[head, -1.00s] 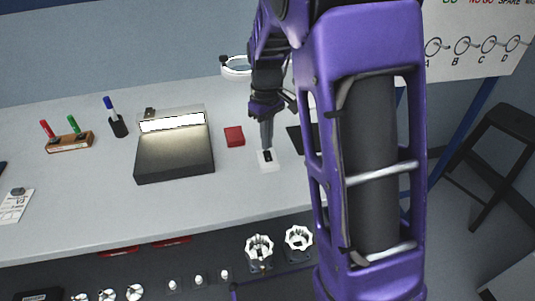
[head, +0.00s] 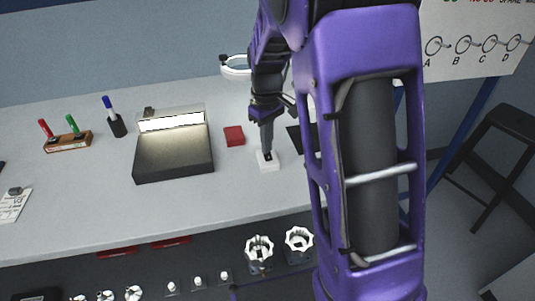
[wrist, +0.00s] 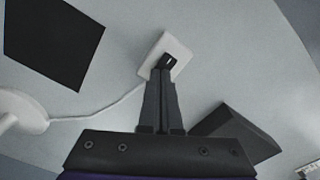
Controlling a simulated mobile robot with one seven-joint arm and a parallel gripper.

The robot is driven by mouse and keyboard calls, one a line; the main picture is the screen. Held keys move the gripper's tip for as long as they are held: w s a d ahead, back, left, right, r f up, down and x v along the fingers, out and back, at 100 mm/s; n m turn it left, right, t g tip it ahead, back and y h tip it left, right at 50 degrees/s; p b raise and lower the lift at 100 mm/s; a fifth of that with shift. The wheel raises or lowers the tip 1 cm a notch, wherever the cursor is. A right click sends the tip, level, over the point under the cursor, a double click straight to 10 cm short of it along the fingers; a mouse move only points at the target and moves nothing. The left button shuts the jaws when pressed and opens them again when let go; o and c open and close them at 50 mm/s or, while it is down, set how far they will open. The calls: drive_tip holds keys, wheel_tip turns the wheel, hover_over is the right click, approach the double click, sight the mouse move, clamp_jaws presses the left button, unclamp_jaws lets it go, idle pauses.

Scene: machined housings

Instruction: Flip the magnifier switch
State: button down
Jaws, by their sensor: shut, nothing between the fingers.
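The magnifier switch is a black rocker on a small white plate (head: 267,166) on the bench. In the wrist view the white plate (wrist: 176,47) lies just beyond my fingertips, and the black rocker (wrist: 167,60) shows at their ends. A white cord runs from the plate to a white round base (wrist: 22,112). The magnifier's ring lamp (head: 235,66) stands behind my arm in the head view. My gripper (head: 267,150) is shut and empty, pointing down at the rocker; in the wrist view its fingertips (wrist: 162,73) are at the rocker. I cannot tell whether they touch it.
A dark box with a lit strip (head: 173,160) and a red block (head: 234,136) stand left of the switch. A black mat (wrist: 52,40) lies beside it. Pens in holders (head: 118,126) are at the far left. My arm hides the bench's right part.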

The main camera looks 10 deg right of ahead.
drive_tip(key=shift+f, duration=0.2)
drive_tip(key=shift+r, duration=0.1)
drive_tip(key=shift+r+p, duration=2.75)
drive_tip(key=shift+r, duration=0.65)
